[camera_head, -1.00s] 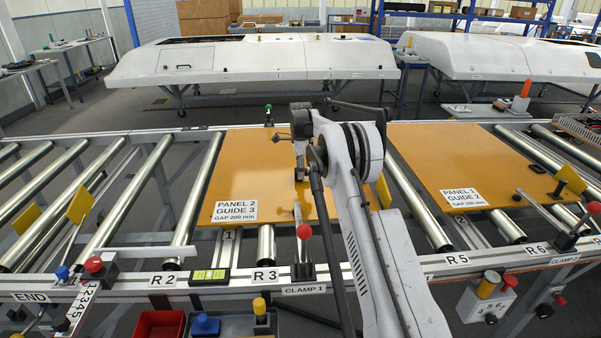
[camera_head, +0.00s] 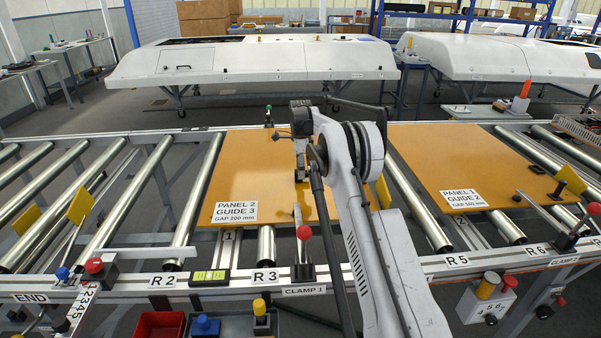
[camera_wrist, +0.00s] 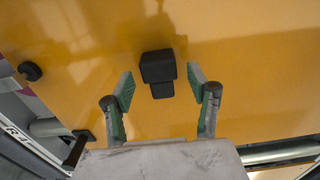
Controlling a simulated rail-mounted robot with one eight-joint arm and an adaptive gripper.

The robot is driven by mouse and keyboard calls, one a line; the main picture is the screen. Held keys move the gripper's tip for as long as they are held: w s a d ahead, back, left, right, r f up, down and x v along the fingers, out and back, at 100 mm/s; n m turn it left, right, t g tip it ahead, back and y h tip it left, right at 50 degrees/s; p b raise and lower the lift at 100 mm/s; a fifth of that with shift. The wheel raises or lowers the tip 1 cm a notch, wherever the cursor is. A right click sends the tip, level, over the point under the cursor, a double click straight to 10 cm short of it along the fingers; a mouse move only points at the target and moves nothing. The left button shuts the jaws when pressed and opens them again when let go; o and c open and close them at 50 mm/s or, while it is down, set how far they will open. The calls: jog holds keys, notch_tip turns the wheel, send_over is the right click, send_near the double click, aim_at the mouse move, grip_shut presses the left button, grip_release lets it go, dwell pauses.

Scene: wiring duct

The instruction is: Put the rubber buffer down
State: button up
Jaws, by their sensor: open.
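The rubber buffer (camera_wrist: 158,66) appears as a black stepped block on the orange surface of panel 2 in the wrist view. My gripper (camera_wrist: 161,88) is open, with one green-padded finger on each side of the block's near end and visible gaps between. The block looks free of both fingers. In the head view my gripper (camera_head: 301,172) is low over panel 2 (camera_head: 255,165), right of its middle. There the buffer cannot be told apart from the dark fingers.
The clamp 1 lever with a red knob (camera_head: 304,232) stands at panel 2's front edge. A round black piece (camera_wrist: 30,71) lies on the panel in the wrist view. Panel 1 (camera_head: 470,160) lies to the right. Bare rollers (camera_head: 130,195) are at left.

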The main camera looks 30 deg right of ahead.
notch_tip(320, 180, up, 11)
jog(key=p, duration=0.1)
jog(key=s+a+r+n+t, duration=0.1)
jog(key=s+a+r+n, duration=0.3)
jog(key=r, duration=0.3)
jog(key=s+a+r+n+t, duration=0.1)
jog(key=s+a+r+n, duration=0.1)
jog(key=s+a+r, duration=0.4)
jog(key=s+a+r+n+t, duration=0.1)
jog(key=s+a+r+n, duration=0.1)
jog(key=s+a+r, duration=0.3)
jog(key=s+a+r+n, duration=0.2)
jog(key=s+r+n, duration=0.1)
jog(key=s, duration=0.3)
jog(key=s+a+f+n+t, duration=0.1)
jog(key=s+a+n, duration=0.2)
jog(key=s, duration=0.5)
jog(key=s+a+n+t, duration=0.1)
jog(key=s+a+n, duration=0.15)
jog(key=s, duration=0.55)
jog(key=s+a+f+n+t, duration=0.1)
jog(key=s+a+f+n, duration=0.1)
jog(key=s+f, duration=0.3)
jog(key=s+a+f+n+t, duration=0.1)
jog(key=s+f+n, duration=0.3)
jog(key=s, duration=0.7)
jog(key=shift+a+f, duration=0.6)
jog(key=shift+f, duration=0.05)
